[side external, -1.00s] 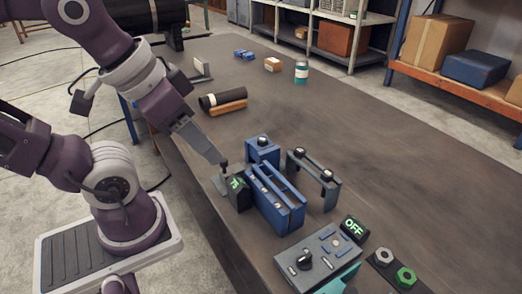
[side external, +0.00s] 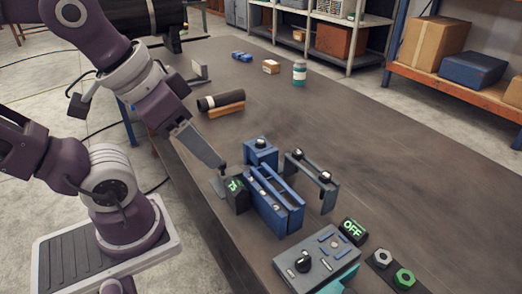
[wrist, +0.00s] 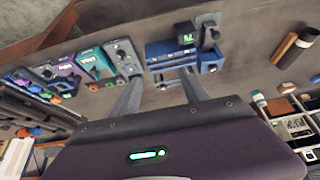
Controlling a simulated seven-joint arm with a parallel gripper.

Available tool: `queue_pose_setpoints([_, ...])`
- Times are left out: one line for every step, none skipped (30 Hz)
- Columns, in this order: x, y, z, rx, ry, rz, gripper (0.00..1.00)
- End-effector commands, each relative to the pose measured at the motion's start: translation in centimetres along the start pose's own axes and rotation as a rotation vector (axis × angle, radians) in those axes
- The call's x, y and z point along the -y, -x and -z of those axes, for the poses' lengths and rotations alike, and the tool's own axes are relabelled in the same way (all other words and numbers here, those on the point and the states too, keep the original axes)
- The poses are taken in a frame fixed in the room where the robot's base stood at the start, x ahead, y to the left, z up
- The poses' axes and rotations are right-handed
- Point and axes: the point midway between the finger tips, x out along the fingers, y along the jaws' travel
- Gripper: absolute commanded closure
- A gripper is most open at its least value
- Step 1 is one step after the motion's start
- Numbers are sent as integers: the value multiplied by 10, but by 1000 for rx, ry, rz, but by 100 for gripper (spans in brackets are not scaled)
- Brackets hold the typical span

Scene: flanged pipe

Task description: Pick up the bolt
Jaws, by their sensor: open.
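My gripper (wrist: 163,98) is open, its two grey fingers apart with nothing held between them. Small dark, silver-topped pieces look like bolt heads: one piece (side external: 261,143) on the blue block behind the rack, others (side external: 325,176) on a grey bracket (side external: 328,198). I cannot tell which is the bolt. The rack also shows beyond the fingers in the wrist view (wrist: 185,60).
A black block with a green display (side external: 236,196) stands beside the rack. A black cylinder (side external: 220,99) lies farther back.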

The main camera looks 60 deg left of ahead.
Motion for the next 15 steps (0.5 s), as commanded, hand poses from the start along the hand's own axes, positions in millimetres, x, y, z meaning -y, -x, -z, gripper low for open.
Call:
queue_pose_setpoints([0,0,0,0,0,0,47])
queue_pose_setpoints([0,0,0,0,0,0,47])
queue_pose_setpoints([0,0,0,0,0,0,47])
queue_pose_setpoints([0,0,0,0,0,0,47])
queue_pose_setpoints([0,0,0,0,0,0,47])
queue_pose_setpoints([0,0,1,3,10,1,47])
queue_pose_setpoints([1,0,5,9,35,2,47])
queue_pose_setpoints([3,-1,11,21,79,5,47])
queue_pose_setpoints([6,-3,23,45,170,11,47])
queue_pose_setpoints([10,-7,35,69,264,19,47])
queue_pose_setpoints([16,-12,49,97,378,32,47])
queue_pose_setpoints([26,-22,70,135,552,56,47])
queue_pose_setpoints([36,-31,86,162,691,79,47])
queue_pose_setpoints([46,-42,101,187,833,106,47])
queue_pose_setpoints([62,-60,118,219,1016,148,47])
